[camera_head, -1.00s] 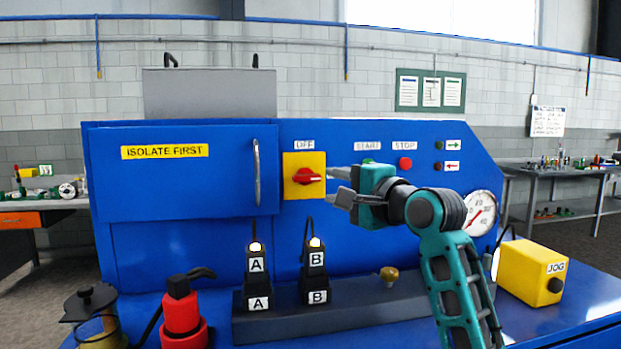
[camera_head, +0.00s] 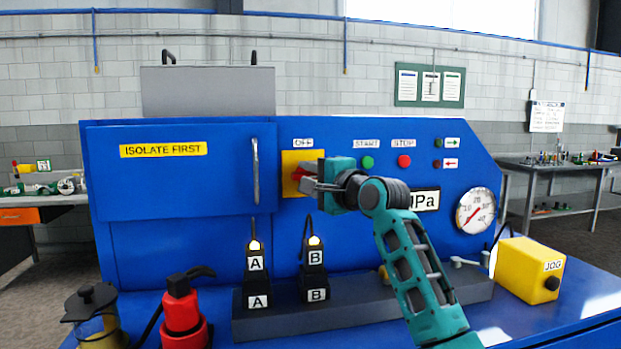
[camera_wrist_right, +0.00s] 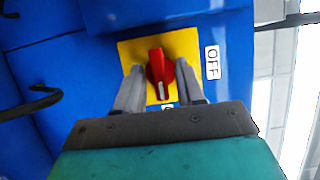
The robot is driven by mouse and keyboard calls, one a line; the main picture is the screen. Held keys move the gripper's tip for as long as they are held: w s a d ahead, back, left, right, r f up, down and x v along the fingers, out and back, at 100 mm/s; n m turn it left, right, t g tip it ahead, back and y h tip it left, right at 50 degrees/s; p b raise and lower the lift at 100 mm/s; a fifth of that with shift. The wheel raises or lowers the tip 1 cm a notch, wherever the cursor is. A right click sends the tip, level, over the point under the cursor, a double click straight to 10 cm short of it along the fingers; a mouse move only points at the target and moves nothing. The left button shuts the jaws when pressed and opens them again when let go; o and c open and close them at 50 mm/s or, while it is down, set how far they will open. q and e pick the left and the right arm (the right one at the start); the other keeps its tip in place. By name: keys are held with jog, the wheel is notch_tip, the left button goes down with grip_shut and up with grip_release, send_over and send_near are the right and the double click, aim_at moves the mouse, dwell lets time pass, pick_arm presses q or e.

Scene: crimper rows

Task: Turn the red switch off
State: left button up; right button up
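The red switch (camera_head: 300,172) is a rotary knob on a yellow plate (camera_head: 290,188) on the blue panel, under an OFF label (camera_head: 303,142). My right gripper (camera_head: 306,178) is in front of it and partly hides it. In the right wrist view the red knob (camera_wrist_right: 160,72) lies between the two grey fingers of my right gripper (camera_wrist_right: 160,78). The fingers are apart, with a gap visible on both sides of the knob. The OFF label (camera_wrist_right: 212,62) is to the right of the yellow plate there. My left gripper is not in view.
A green START button (camera_head: 367,162) and a red STOP button (camera_head: 404,161) are right of the switch. A door handle (camera_head: 256,170) is to its left. Plugs A (camera_head: 255,280) and B (camera_head: 314,277) stand below on a grey block.

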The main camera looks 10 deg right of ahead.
jog(key=c, duration=0.5)
grip_shut()
